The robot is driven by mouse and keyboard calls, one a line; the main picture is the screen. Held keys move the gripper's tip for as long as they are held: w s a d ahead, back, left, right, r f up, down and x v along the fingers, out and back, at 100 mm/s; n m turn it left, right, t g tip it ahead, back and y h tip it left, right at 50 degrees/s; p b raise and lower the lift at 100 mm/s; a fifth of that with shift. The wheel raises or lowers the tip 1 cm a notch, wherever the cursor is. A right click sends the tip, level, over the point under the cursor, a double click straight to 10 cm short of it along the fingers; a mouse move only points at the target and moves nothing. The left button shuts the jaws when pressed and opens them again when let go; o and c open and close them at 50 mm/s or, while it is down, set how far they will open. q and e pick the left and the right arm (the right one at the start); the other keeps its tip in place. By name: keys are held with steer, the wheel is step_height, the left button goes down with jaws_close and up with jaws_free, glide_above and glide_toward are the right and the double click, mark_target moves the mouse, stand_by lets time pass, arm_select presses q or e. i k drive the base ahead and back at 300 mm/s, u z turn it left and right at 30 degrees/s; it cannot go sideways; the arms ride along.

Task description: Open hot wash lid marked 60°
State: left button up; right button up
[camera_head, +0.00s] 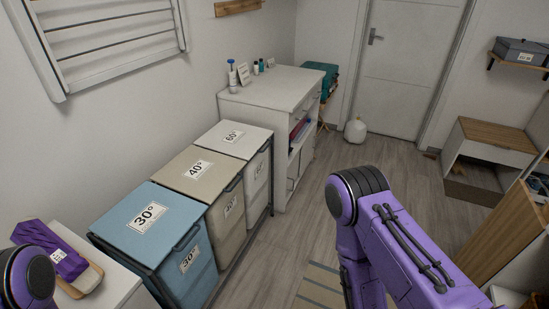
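The hot wash bin with the white lid marked 60° (233,138) stands at the far end of a row of three laundry bins, next to the white cabinet. Its lid is shut and lies flat. The beige lid marked 40° (198,171) is in the middle and the blue lid marked 30° (148,217) is nearest; both are shut. My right arm, purple and black, comes in at the lower right, away from the bins. A small part of my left arm shows at the lower left edge. Neither gripper is in view.
A white cabinet (270,90) with bottles on top stands beyond the bins. A white side table (113,285) with purple and wooden items is at the near left. A wooden bench (490,145) is at the right.

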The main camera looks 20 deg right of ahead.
mark_target(237, 140)
steer(key=u, duration=1.4)
steer(key=k, duration=0.1)
steer(key=z, duration=2.9)
steer(key=i, duration=1.65)
steer(key=u, duration=0.75)
steer(key=i, duration=0.65)
steer(key=u, duration=0.55)
